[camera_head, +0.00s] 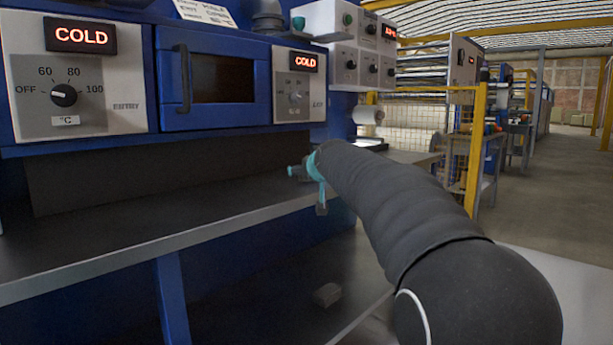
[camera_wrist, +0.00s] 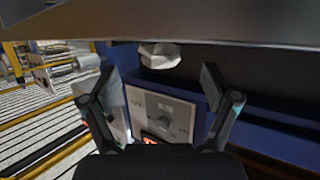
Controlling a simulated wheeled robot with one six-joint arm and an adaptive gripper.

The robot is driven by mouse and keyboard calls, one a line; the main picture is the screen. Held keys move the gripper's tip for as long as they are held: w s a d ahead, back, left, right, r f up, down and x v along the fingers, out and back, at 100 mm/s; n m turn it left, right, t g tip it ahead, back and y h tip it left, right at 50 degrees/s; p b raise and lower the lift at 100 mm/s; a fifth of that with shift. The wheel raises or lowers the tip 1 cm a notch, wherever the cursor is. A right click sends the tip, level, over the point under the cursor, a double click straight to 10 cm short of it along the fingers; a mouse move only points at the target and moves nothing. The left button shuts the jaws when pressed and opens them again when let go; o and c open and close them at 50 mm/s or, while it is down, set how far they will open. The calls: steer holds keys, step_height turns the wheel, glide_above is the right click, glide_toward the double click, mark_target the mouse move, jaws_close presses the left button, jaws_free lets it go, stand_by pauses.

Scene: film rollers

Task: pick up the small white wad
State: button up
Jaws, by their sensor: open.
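The small white wad (camera_wrist: 160,55) shows in the wrist view, where the picture is upside down. It rests on the dark worktop (camera_wrist: 200,28), between the directions of my two fingers and beyond their tips. My gripper (camera_wrist: 159,76) is open, with one dark finger on each side and nothing between them. In the head view my gripper (camera_head: 309,180) is at the far end of my dark arm, over the right part of the worktop (camera_head: 120,210). I cannot make out the wad in the head view; my arm or gripper may hide it.
A blue machine (camera_head: 215,85) with dials and red COLD displays stands behind the worktop. A dial panel (camera_wrist: 160,113) shows beyond my fingers. A small brownish block (camera_head: 327,294) lies below the worktop. A yellow-framed fence (camera_head: 475,140) stands at right. The left worktop looks clear.

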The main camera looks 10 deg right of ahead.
steer(key=shift+x, duration=2.55)
steer(key=shift+c, duration=0.3)
steer(key=c, duration=0.9)
